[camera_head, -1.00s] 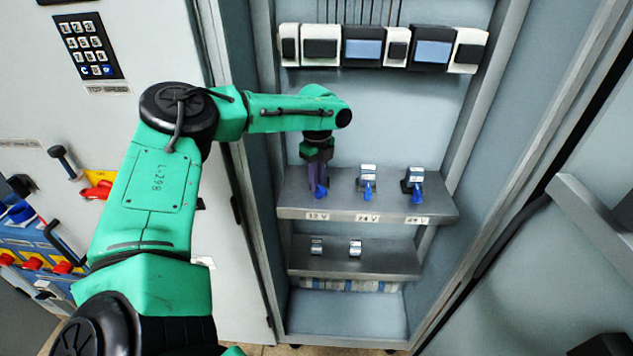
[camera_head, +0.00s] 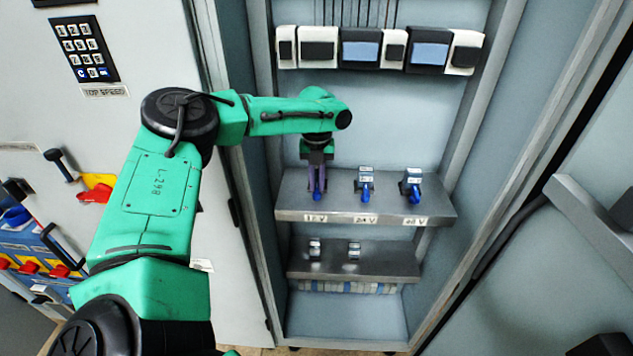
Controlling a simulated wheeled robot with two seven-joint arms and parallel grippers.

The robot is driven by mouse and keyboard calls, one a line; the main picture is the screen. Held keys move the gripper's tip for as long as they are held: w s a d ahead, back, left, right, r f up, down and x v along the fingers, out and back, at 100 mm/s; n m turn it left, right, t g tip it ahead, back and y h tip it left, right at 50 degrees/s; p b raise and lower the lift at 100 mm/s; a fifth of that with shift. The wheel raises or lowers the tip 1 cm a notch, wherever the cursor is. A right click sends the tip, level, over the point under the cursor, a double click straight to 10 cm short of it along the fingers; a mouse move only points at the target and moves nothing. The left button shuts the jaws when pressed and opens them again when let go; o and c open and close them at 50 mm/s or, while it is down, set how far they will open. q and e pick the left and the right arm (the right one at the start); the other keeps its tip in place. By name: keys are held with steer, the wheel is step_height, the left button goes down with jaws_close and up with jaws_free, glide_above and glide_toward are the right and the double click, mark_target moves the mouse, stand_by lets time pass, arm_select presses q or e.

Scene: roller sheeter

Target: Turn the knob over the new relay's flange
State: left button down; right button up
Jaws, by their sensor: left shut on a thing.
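My left arm reaches into the open cabinet, and its gripper (camera_head: 317,185) points down at the left position of the upper shelf (camera_head: 340,214), above the 12 V label (camera_head: 315,218). The gripper is shut on a blue knob (camera_head: 317,198); only a little blue shows between the fingers. The relay under it is mostly hidden by the gripper. Two more relays stand on the same shelf, each with a blue knob in front: the middle one (camera_head: 365,178) over the 24 V label (camera_head: 366,219) and the right one (camera_head: 412,180). My right gripper is not in view.
A lower shelf (camera_head: 385,265) holds two small metallic parts, left (camera_head: 314,249) and right (camera_head: 354,250). A row of modules (camera_head: 360,48) with wires hangs above. Cabinet walls stand close on both sides. A keypad (camera_head: 85,47) and red-handled controls are at the left.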

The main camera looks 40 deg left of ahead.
mark_target(317, 186)
arm_select(q)
steer(key=shift+m, duration=0.3)
steer(key=shift+f, duration=0.1)
steer(key=c, duration=1.2)
jaws_free()
steer(key=shift+o, duration=0.2)
steer(key=shift+r, duration=0.3)
step_height(317, 186, up, 14)
steer(key=b, duration=0.1)
